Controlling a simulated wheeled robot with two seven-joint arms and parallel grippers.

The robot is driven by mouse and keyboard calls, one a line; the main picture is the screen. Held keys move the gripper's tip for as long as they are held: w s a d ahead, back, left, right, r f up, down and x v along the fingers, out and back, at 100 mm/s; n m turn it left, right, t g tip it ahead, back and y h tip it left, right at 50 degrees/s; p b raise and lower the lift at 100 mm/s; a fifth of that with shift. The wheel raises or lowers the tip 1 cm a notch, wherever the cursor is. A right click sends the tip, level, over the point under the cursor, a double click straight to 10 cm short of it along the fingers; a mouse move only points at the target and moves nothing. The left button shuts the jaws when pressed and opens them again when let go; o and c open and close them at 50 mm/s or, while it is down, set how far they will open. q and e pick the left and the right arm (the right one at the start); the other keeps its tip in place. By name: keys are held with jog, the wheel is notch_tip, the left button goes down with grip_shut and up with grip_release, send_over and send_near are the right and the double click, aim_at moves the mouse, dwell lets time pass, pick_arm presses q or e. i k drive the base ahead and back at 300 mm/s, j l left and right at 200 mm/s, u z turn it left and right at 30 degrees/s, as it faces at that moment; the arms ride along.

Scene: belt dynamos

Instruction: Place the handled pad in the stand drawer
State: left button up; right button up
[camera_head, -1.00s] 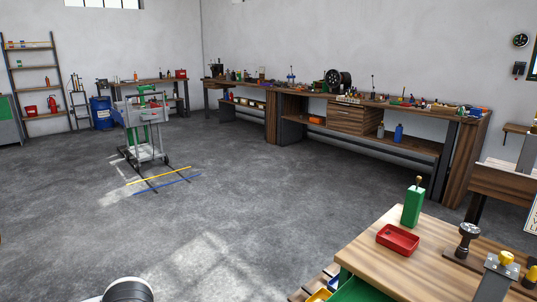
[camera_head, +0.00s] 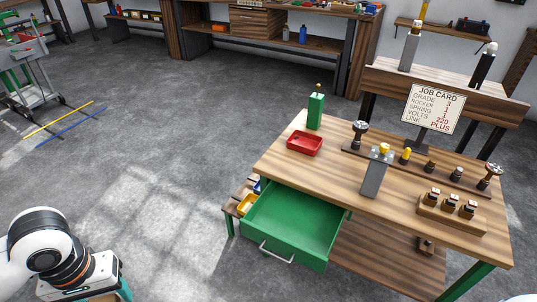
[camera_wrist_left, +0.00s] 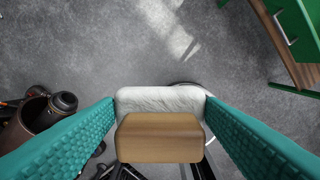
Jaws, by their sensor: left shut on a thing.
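My left gripper (camera_wrist_left: 160,112) is shut on the handled pad in the left wrist view, between two teal textured fingers. The pad has a wooden handle block (camera_wrist_left: 160,140) and a pale, fuzzy pad face (camera_wrist_left: 160,98) beyond it. In the head view my left arm is at the bottom left, over the floor and left of the stand; the held pad is out of view there. The green stand drawer (camera_head: 290,222) is pulled open and looks empty, with a metal handle on its front. My right gripper is not in view.
The wooden stand top (camera_head: 325,165) carries a red tray (camera_head: 304,143), a green block (camera_head: 315,110), a grey post (camera_head: 375,175) and several knobs. A job card (camera_head: 432,108) stands behind. Small bins (camera_head: 247,204) sit left of the drawer. Clear floor lies between my left arm and the stand.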

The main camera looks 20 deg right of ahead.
aim_at(296, 223)
jog(key=l+z, duration=0.2)
jog(key=z, duration=1.1)
jog(key=i+l+z, duration=0.15)
jog(key=i+l, duration=0.25)
